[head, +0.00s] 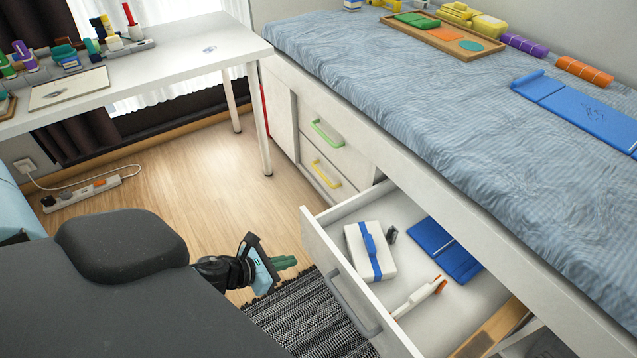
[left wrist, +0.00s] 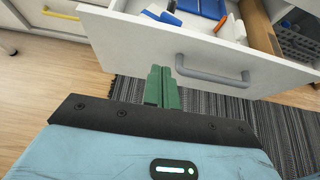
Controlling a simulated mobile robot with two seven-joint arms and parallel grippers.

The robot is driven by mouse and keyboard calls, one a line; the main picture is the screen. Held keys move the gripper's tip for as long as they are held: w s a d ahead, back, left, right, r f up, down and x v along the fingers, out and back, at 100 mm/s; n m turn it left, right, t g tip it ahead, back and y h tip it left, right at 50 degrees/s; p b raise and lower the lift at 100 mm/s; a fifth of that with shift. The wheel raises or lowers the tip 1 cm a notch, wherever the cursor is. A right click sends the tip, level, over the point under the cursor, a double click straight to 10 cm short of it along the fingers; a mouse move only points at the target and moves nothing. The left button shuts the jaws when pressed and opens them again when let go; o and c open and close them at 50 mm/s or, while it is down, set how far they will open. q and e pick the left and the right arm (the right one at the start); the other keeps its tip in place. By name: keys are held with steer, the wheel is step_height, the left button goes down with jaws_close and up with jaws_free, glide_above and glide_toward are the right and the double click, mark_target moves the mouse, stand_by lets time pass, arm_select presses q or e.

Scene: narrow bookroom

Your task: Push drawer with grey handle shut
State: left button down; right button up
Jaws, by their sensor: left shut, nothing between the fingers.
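The drawer with the grey handle (head: 312,238) stands pulled open under the bed, with its contents in view. Its grey handle (head: 353,303) is on the outer front panel. The drawer front also shows in the left wrist view (left wrist: 130,40), with the handle (left wrist: 215,72) just ahead of my fingers. My left gripper (head: 285,263) is shut and empty, in front of the drawer panel and to the left of the handle in the head view. Its green fingers (left wrist: 162,88) lie together, pointing at the drawer front. Whether they touch it I cannot tell. My right gripper is not in view.
The drawer holds a white box with a blue strap (head: 368,250), a blue folder (head: 446,250) and a wooden tray (head: 490,330). Closed drawers with green (head: 327,133) and yellow handles (head: 326,174) are beyond. A striped rug (head: 300,318) lies below. A white desk (head: 180,60) stands at the back left.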

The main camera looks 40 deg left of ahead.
mark_target(329, 248)
arm_select(q)
steer(key=x, duration=0.5)
steer(key=r+x, duration=0.1)
steer(key=x, duration=0.2)
steer(key=shift+w+d+b, duration=0.15)
steer(key=shift+w+b, duration=0.25)
steer(key=shift+w, duration=0.05)
steer(key=shift+w+d, duration=0.2)
steer(key=shift+w, duration=0.4)
steer(key=shift+w+d, duration=0.1)
steer(key=shift+d, duration=0.05)
